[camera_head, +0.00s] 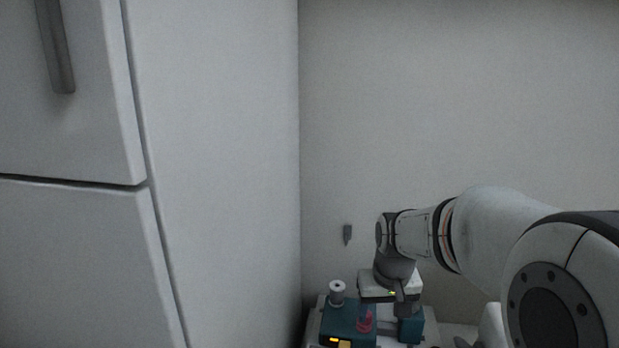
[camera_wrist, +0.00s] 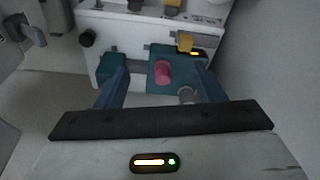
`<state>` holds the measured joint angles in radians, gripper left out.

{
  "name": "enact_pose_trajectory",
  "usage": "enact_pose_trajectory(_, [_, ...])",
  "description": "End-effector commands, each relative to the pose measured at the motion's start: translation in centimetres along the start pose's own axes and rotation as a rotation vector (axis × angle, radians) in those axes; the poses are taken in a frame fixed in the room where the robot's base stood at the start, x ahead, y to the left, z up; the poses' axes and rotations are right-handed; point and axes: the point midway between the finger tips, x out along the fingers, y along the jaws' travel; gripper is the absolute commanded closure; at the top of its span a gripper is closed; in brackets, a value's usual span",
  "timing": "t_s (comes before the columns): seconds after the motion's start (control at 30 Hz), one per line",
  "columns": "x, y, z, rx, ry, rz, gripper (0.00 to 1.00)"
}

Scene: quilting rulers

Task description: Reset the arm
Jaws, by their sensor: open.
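My arm reaches in from the right of the head view, with my gripper (camera_head: 398,300) turned downward above a small white and teal unit. In the wrist view my gripper (camera_wrist: 160,76) is open, its two blue-grey fingers spread apart. A pink-red cylinder (camera_wrist: 163,71) shows between the fingers, on a teal surface (camera_wrist: 152,84); I see no finger touching it. The cylinder also shows in the head view (camera_head: 365,321), left of and below my gripper. No held thing is visible.
A spool-like white and grey thing (camera_head: 337,292) stands at the teal block's back left. A yellow block (camera_wrist: 185,41) and a black knob (camera_wrist: 87,39) show in the wrist view. A tall white fridge (camera_head: 220,170) fills the left. A small grey fixture (camera_head: 347,233) is on the wall.

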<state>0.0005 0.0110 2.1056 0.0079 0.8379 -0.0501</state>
Motion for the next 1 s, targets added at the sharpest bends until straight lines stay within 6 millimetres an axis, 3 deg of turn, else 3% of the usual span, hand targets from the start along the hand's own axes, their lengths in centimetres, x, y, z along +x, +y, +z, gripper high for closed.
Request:
enact_pose_trajectory(0.2, [-3.0,-0.2,6.3,0.015,0.024,0.004,0.37])
enact_pose_trajectory(0.53, [-4.5,-0.5,14.7,0.037,0.05,0.009,0.37])
enact_pose_trajectory(0.73, [-4.5,-0.6,16.8,0.043,0.056,0.01,0.37])
enact_pose_trajectory(1.0, [-4.4,-0.6,16.9,0.043,0.055,0.01,0.37])
